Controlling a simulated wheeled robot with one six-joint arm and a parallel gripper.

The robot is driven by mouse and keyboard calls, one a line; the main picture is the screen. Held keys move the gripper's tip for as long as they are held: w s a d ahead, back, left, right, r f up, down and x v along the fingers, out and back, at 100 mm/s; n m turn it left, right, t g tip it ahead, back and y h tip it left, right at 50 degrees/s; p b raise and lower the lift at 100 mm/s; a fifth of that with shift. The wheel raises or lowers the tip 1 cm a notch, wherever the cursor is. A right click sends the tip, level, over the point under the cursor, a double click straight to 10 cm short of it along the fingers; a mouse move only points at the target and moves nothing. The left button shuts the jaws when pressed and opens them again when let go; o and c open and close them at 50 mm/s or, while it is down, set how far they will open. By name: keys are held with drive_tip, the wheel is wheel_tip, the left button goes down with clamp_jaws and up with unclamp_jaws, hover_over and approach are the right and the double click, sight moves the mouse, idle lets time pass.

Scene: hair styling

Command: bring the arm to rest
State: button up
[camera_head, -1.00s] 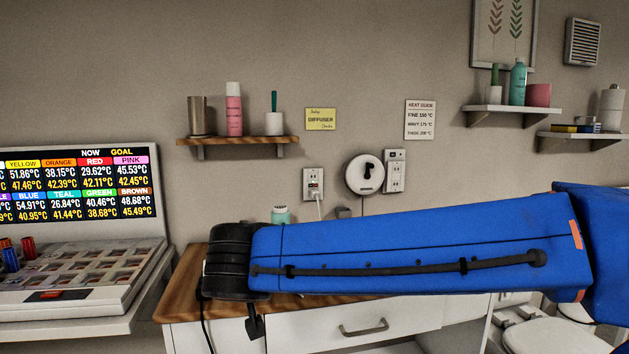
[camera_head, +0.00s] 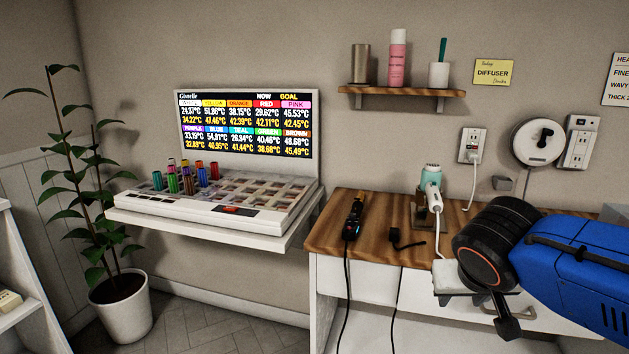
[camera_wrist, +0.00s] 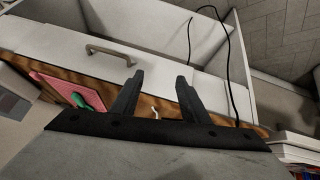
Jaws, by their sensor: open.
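My arm (camera_head: 585,270), blue with a black joint, reaches in from the right in the head view, in front of the wooden counter. In the wrist view my gripper (camera_wrist: 160,82) has its two dark fingers spread wide, with nothing between them. Beyond the fingertips are a white drawer front with a handle (camera_wrist: 112,52) and the edge of the wooden counter (camera_wrist: 75,75). In the head view my fingers cannot be clearly made out.
The wooden counter (camera_head: 325,235) bears a black styling tool (camera_head: 352,215) and a teal-and-white dryer-like tool (camera_head: 432,185); cords hang in front. A console (camera_head: 215,205) with coloured rollers stands left. A pink mat (camera_wrist: 62,88) lies on the counter. A potted plant (camera_head: 122,305) is far left.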

drive_tip(key=s+d+f+n+g+y, duration=0.1)
drive_tip(key=s+f+y, duration=0.1)
drive_tip(key=s+f, duration=0.5)
drive_tip(key=shift+s+n+g+y, duration=0.3)
drive_tip(key=shift+s+n+y, duration=0.1)
drive_tip(key=shift+s, duration=0.75)
